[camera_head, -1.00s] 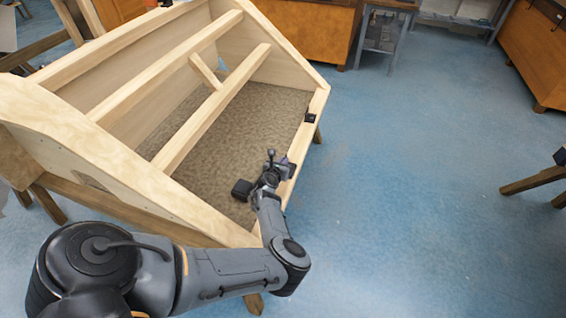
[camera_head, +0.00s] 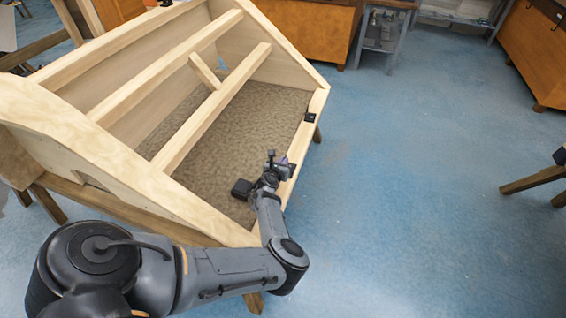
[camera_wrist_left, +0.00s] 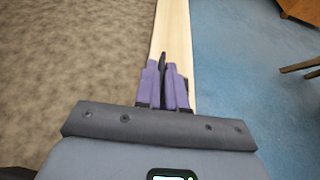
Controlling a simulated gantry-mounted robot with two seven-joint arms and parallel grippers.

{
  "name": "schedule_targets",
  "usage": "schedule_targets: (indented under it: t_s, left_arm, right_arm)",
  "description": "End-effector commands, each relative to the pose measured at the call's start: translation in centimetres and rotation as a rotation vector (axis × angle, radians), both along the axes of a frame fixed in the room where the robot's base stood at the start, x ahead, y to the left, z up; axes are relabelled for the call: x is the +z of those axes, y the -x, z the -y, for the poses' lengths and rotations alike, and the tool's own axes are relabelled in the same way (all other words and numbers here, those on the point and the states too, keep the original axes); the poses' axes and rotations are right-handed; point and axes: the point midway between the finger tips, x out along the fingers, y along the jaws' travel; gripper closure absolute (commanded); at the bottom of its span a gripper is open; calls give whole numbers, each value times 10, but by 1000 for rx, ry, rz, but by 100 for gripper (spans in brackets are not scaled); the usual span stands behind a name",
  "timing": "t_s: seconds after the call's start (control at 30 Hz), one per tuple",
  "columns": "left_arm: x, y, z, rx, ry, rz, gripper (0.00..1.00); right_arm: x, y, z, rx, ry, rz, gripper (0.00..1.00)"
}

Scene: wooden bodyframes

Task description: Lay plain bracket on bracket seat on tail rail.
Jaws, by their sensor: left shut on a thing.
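My left gripper (camera_head: 288,168) is at the near part of the wooden frame's right-hand rail (camera_head: 319,101). In the left wrist view its two purple fingers (camera_wrist_left: 167,88) are shut on a thin dark piece, seen edge-on, which I take to be the plain bracket (camera_wrist_left: 163,64). The bracket is upright between the fingers and lies over the pale rail (camera_wrist_left: 173,25) in that view. I cannot tell whether it touches the wood. A small black fitting (camera_head: 310,118) sits farther along the rail. The bracket seat cannot be made out. My right gripper is not in view.
The wooden frame's slanted cross beams (camera_head: 215,108) stand left of my gripper, above a brown textured panel (camera_head: 255,110). Blue floor (camera_head: 420,170) lies open to the right. A wooden trestle leg (camera_head: 532,180) shows at the right edge.

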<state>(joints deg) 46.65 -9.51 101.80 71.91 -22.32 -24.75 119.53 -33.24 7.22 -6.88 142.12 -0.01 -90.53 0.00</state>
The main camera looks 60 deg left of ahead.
Motion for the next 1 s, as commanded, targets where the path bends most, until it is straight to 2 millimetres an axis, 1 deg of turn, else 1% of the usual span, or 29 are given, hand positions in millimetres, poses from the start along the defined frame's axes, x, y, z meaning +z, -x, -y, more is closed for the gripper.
schedule_targets:
  t_s: [0.4,0.43,0.6,0.87,1.0]
  left_arm:
    - [0,-1,0,0,-1,2,100]
    - [0,-1,0,0,-1,2,86]
    - [0,-1,0,-1,0,1,61]
    - [-1,0,0,-1,2,0,61]
    - [2,2,2,-1,1,0,61]
  right_arm:
    - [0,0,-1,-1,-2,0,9]
    - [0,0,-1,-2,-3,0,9]
    - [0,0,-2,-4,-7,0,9]
    - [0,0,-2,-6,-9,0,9]
    - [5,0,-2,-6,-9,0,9]
